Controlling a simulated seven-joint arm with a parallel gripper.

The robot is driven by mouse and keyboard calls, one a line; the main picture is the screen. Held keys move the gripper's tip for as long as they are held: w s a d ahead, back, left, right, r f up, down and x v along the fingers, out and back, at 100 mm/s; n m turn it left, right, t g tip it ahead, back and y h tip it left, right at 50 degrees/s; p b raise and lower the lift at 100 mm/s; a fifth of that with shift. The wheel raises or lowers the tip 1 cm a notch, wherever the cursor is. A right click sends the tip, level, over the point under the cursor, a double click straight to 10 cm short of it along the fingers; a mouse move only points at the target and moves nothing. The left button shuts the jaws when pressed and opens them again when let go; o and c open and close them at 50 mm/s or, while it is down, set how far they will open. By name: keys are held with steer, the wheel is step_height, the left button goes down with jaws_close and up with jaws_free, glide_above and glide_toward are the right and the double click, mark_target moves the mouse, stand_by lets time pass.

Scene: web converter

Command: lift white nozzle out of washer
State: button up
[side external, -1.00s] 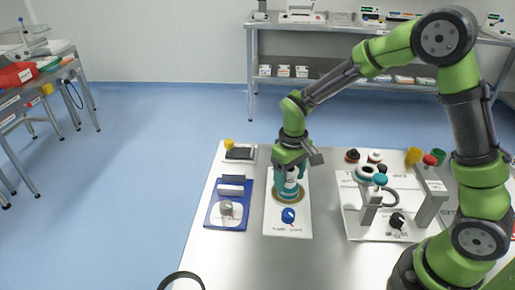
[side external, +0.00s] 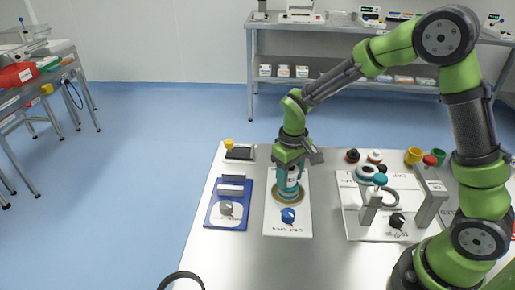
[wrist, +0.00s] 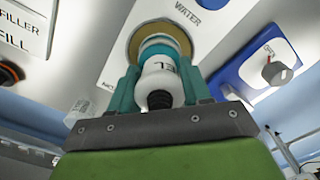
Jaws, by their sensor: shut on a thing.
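The white nozzle (wrist: 158,75) is in the wrist view, with dark lettering on its side and a black ribbed end facing the camera. A teal collar (wrist: 157,43) surrounds its far end, at the tan ring (wrist: 134,40) of the washer. My gripper (wrist: 160,72) is shut on the nozzle, with one teal finger on each side. In the side view my gripper (side external: 289,182) points down over the washer's white panel (side external: 275,222), its fingertips close to the ring (side external: 279,197). The fingers hide most of the nozzle there. I cannot tell whether the nozzle is clear of the ring.
A blue knob (side external: 288,215) is on the washer panel in front. A blue panel with a grey knob (side external: 226,208) stands to the left. To the right is a white station with grey posts (side external: 370,208) and a black knob (side external: 397,220).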

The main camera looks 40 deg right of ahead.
steer(key=shift+r, duration=4)
